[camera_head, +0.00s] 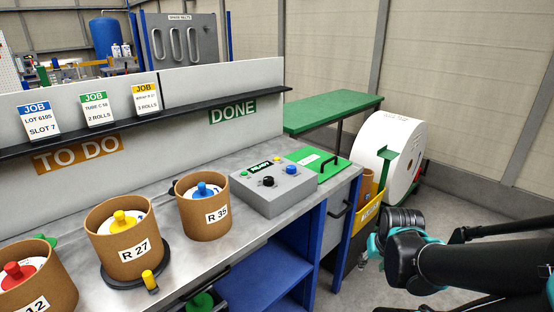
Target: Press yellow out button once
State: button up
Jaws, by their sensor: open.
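A grey control box (272,190) sits on the metal bench, right of the drums. Its top carries a black knob (268,181), a blue button (291,169), a small green button and a dark label plate. Part of my arm shows at the lower right, apart from the bench. My gripper's fingers are not in view.
Brown drums R 27 (121,242) and R 35 (206,216) stand on the bench, with another at left. A green table (332,108) and white roll (388,150) stand behind.

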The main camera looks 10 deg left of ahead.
grip_shut()
dwell(1.2)
